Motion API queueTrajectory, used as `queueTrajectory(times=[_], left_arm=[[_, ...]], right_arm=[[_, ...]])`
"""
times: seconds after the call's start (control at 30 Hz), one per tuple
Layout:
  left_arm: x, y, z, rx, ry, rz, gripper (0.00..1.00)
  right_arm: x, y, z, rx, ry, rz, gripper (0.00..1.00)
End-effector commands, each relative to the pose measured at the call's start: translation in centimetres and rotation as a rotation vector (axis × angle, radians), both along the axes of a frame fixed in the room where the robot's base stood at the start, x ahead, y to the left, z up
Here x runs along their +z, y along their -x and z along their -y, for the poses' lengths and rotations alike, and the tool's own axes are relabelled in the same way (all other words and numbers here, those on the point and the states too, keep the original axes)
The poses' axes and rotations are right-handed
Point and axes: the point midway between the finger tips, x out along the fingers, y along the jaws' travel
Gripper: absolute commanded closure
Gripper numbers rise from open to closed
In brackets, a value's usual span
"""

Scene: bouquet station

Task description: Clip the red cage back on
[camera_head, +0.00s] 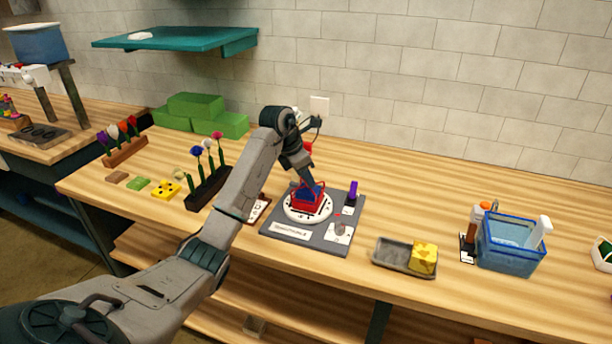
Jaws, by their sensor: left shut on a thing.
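The red cage (307,203) is a small red frame at the middle of the bench, with a blue part (309,191) showing at its top. It is over a white round base (290,211) with dark marks, on a grey board (267,230). My left gripper (306,182) points down from above and is shut on the red cage. Its fingertips are small and partly hidden, and I cannot tell whether the cage is seated on the base or just above it. My right gripper is out of view.
A purple item (353,191) and a white card (338,234) are on the board. Left are a dark flower rack (205,190) and a yellow block (166,189). Right are a grey tray (390,252) with a yellow sponge (424,258) and a blue bin (510,257).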

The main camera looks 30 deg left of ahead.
Motion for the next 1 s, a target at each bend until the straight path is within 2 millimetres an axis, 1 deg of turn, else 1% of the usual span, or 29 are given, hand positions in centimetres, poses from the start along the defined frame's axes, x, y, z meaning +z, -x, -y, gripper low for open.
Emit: queueTrajectory(times=[0.17, 0.93, 0.97, 1.0], left_arm=[[-0.28, 0.0, 0.02, 0.0, 0.0, 0.0, 0.93], [-0.29, 0.0, 0.0, 0.0, 0.0, 0.0, 0.93], [-0.29, 0.0, 0.0, 0.0, 0.0, 0.0, 0.68], [-0.3, 0.0, 0.0, 0.0, 0.0, 0.0, 0.6]], right_arm=[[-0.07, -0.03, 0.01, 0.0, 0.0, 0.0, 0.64], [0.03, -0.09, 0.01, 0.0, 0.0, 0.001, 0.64], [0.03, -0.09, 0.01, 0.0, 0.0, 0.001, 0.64], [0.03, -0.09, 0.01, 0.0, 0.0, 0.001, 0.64]])
